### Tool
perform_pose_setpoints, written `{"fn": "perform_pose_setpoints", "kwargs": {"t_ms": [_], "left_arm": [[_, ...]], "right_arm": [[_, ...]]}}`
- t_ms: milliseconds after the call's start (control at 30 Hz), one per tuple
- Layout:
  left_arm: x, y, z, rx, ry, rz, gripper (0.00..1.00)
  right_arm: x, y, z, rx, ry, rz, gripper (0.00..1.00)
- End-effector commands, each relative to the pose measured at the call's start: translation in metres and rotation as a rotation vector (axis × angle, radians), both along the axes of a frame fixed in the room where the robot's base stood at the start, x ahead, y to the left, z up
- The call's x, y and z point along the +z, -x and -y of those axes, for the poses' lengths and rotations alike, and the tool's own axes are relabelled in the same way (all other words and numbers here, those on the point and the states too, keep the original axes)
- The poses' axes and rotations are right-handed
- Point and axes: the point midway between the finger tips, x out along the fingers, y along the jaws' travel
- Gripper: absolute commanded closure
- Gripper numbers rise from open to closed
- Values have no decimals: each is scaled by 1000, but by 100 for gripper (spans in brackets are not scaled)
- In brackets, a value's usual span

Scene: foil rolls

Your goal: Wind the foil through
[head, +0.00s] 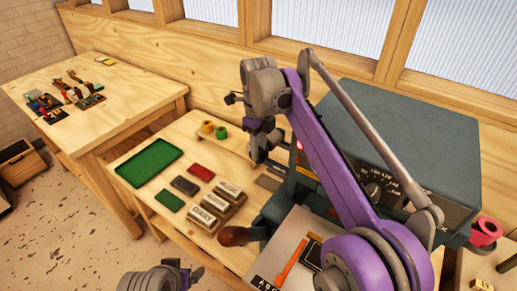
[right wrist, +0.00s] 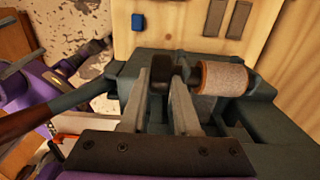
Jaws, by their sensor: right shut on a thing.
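The dark grey-green machine (head: 385,140) stands on the wooden bench at the right, partly hidden behind my purple right arm. My right gripper (head: 262,158) is at its left side. In the right wrist view, the gripper's two fingers (right wrist: 163,85) are shut on a small dark knob-like part (right wrist: 161,67) of the machine. A pale roll with an orange edge (right wrist: 224,77) sits just right of the fingers, apart from them. No loose foil strip can be made out. My left gripper (head: 182,276) is at the bottom edge, away from the machine; its jaws are unclear.
A brown-tipped lever (head: 238,236) juts from the machine's front. A green tray (head: 149,167), coloured blocks and labelled type boxes (head: 207,214) lie on the bench. Yellow and green rolls (head: 221,132) stand behind. A pink roll (head: 486,229) is at far right.

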Motion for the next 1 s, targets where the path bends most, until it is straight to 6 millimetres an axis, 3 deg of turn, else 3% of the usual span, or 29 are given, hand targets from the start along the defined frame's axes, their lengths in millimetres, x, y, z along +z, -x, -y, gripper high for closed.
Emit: {"fn": "perform_pose_setpoints", "kwargs": {"t_ms": [267,700,1000], "left_arm": [[-1,0,0,0,0,-1,9],[-19,9,0,0,0,-17,9],[-19,9,0,0,0,-18,9]], "right_arm": [[0,0,1,0,-7,5,100],[-5,5,7,-2,-275,197,100],[-3,5,7,1,-301,219,100]]}}
